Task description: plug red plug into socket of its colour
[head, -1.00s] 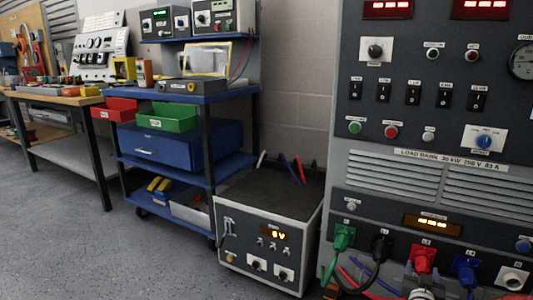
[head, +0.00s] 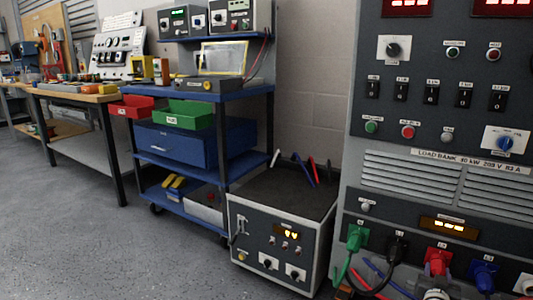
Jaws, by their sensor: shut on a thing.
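The red plug (head: 437,257) is at the lower front of the load bank, in line with the sockets and in front of the red one. The red socket is mostly hidden behind it, so I cannot tell how deep the plug sits. My gripper (head: 437,271) shows only in part at the bottom of the head view. It is shut on the red plug from the near side. A pale round part of my arm shows just below it.
A green plug (head: 357,238), a black plug (head: 396,248) and a blue plug (head: 484,274) sit along the same row. A white socket (head: 525,284) is at right. Loose cables hang below. The transformer box (head: 280,240) stands left of the load bank (head: 455,163); open floor lies further left.

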